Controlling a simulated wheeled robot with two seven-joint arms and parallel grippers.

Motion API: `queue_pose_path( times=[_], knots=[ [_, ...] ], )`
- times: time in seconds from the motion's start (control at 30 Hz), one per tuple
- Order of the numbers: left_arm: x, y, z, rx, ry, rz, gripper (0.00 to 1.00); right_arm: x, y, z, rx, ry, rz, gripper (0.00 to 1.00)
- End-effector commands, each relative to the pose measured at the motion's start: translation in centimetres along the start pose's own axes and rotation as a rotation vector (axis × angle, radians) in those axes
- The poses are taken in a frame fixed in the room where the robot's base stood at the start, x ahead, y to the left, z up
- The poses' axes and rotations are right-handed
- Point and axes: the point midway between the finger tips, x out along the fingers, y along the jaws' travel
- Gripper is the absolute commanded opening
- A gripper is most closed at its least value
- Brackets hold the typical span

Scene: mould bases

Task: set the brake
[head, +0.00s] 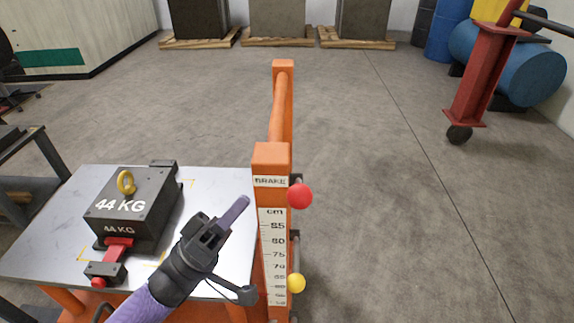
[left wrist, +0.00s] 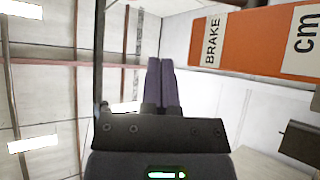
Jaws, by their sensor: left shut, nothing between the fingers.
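The orange post (head: 270,152) carries a white BRAKE label and a cm scale. A red ball knob (head: 299,195) sticks out on the post's right side near the BRAKE label. A yellow ball knob (head: 296,283) sits lower on the same side. My left gripper (head: 236,208) is shut and empty, just left of the post, over the table's right edge. In the left wrist view its purple fingers (left wrist: 161,84) are together, with the orange post (left wrist: 255,42) and its BRAKE label to the upper right. Neither knob shows there. My right gripper is not in view.
A metal lift table (head: 215,185) stands left of the post. It carries a dark 44 KG block (head: 135,207) with a yellow eye ring and a red clamp (head: 117,250). A red hoist leg (head: 480,80) stands at right. The floor right of the post is clear.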

Motion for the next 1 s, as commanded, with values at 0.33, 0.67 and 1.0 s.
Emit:
queue_pose_path(
  times=[0.33, 0.67, 1.0],
  knots=[
    [1.7, -0.1, 0.0, 0.003, 0.002, -0.001, 0.0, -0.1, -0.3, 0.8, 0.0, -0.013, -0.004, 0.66],
    [8.9, -0.1, 0.0, 0.003, 0.002, -0.002, 0.0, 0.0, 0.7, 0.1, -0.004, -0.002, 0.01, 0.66],
    [7.6, -0.3, 3.0, 0.002, 0.002, -0.008, 0.0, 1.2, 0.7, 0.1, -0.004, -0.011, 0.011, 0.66]
  ],
)
